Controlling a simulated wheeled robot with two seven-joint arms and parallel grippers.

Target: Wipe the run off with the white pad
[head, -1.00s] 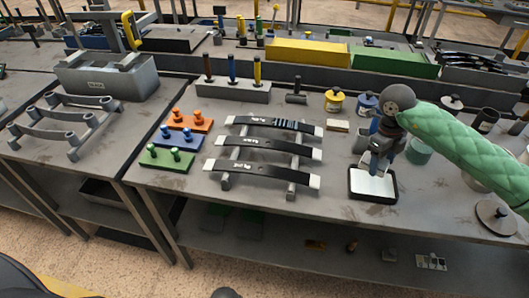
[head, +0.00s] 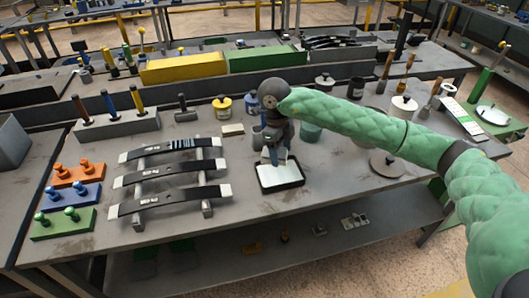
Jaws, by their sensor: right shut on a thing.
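Three dark leaf springs lie across a rack on the bench; the top spring (head: 170,149) has dark blue stripes (head: 207,142) towards its right end, which look like the run. A small off-white pad (head: 232,130) lies on the bench right of that spring, apart from it. My right gripper (head: 275,160) points down over a black-rimmed tray (head: 281,185) with a white inside. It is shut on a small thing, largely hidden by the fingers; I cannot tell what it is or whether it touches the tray. My left gripper is out of view.
Yellow (head: 222,106) and blue pots stand behind the pad. Orange, blue and green peg blocks (head: 64,222) lie left of the rack. A round weighted disc (head: 387,164) lies right of the tray. Bare bench lies between rack and tray.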

